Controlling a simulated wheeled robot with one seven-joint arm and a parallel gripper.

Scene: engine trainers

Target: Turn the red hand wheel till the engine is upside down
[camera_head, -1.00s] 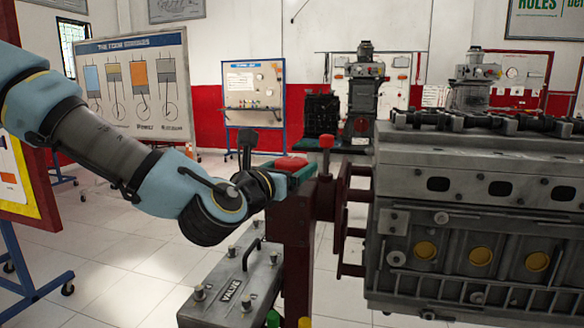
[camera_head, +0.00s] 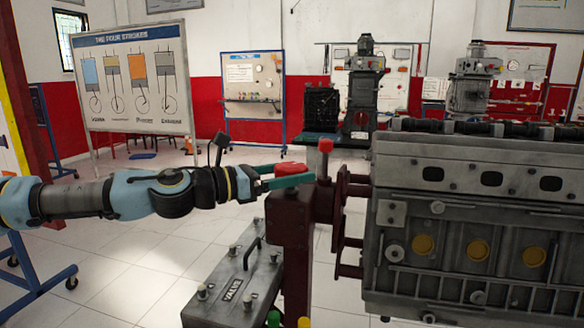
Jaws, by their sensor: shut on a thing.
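The grey engine (camera_head: 470,215) fills the right side of the head view, mounted on a dark red stand (camera_head: 290,225). Its shafts lie along the top and a row of yellow round plugs shows on its side. The red hand wheel (camera_head: 291,168) is at the top of the stand, left of the engine, and only a small part of it shows. My gripper (camera_head: 300,177), with green fingers, reaches in from the left and is shut on the wheel. The fingers hide part of the wheel.
A red knob (camera_head: 325,146) stands upright beside the wheel. A four-strokes board (camera_head: 135,80) stands behind my arm. Tiled floor is open at the left.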

